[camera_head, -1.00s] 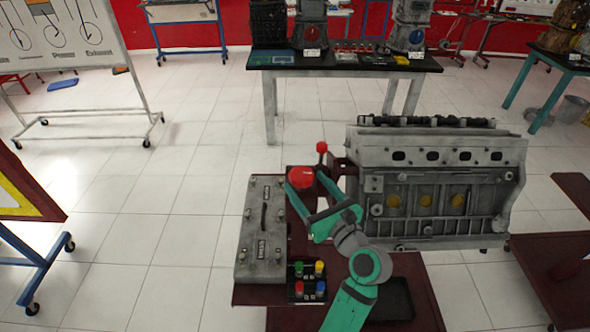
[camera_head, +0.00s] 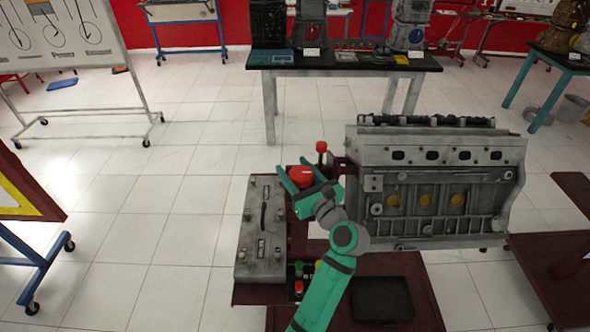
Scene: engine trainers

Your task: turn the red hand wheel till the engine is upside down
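The red hand wheel (camera_head: 300,174) shows as a round red disc at the left end of the engine stand. The grey engine (camera_head: 436,180) hangs level on the stand to its right, with a row of dark parts along its top. My gripper (camera_head: 299,176) has its two teal fingers apart, one on each side of the red wheel in the picture. The near part of the wheel is partly hidden by the gripper. I cannot tell whether the fingers touch it.
A red knob (camera_head: 321,147) on a short stem stands just behind the wheel. A black tray (camera_head: 382,299) lies right.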

